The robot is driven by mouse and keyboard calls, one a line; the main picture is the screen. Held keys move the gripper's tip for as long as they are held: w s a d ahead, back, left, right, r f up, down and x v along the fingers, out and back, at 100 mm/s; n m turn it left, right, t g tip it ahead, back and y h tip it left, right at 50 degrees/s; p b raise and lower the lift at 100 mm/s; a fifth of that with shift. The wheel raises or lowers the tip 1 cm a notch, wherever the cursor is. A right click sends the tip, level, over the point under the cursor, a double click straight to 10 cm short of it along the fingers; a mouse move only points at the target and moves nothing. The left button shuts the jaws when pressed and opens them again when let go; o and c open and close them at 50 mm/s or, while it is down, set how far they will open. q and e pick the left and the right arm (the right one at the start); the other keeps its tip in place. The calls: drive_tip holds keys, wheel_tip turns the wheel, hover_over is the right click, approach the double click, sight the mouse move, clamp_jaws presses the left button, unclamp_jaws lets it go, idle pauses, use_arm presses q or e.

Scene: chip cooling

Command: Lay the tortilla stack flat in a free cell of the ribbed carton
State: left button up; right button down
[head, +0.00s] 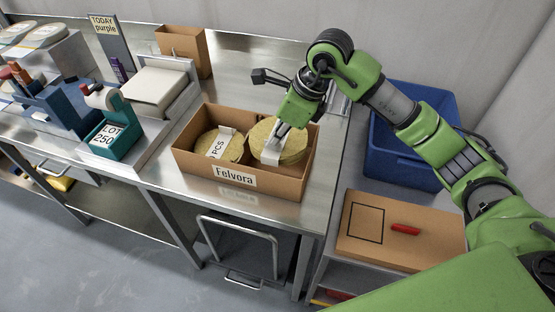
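The ribbed carton (236,179) is an open brown box marked "Felvora" on the steel table. A round yellowish tortilla stack (294,146) with a white paper band is at its right end, lying about level; whether it rests on the floor of its cell is hidden. Another banded stack (233,151), its label reading "PCS", lies in the left part. My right gripper (278,135) points down over the right stack, its fingertips at the white band. Whether the fingers grip it is too small to tell. My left gripper is out of view.
A teal label holder (117,139) reading "LOT 250", a scale-like device (157,87) and a brown bag (184,50) stand left of and behind the carton. A blue crate (395,160) and a closed cardboard box (400,250) are at right. Bare steel surrounds the carton.

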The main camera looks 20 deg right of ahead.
sight(277, 152)
wheel_tip(277, 152, down, 4)
drive_tip(key=shift+s+f+p, duration=0.15)
drive_tip(key=shift+f+p, duration=0.1)
drive_tip(key=shift+p, duration=0.25)
drive_tip(key=shift+f, duration=0.25)
wheel_tip(277, 152, down, 4)
drive_tip(key=shift+r+p, duration=0.15)
drive_tip(key=shift+p, duration=0.45)
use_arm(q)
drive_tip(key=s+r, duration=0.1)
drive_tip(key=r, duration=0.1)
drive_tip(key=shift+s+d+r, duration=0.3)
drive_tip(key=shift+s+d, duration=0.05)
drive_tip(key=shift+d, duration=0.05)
use_arm(e)
drive_tip(key=shift+f, duration=0.3)
drive_tip(key=c, duration=2.3)
unclamp_jaws()
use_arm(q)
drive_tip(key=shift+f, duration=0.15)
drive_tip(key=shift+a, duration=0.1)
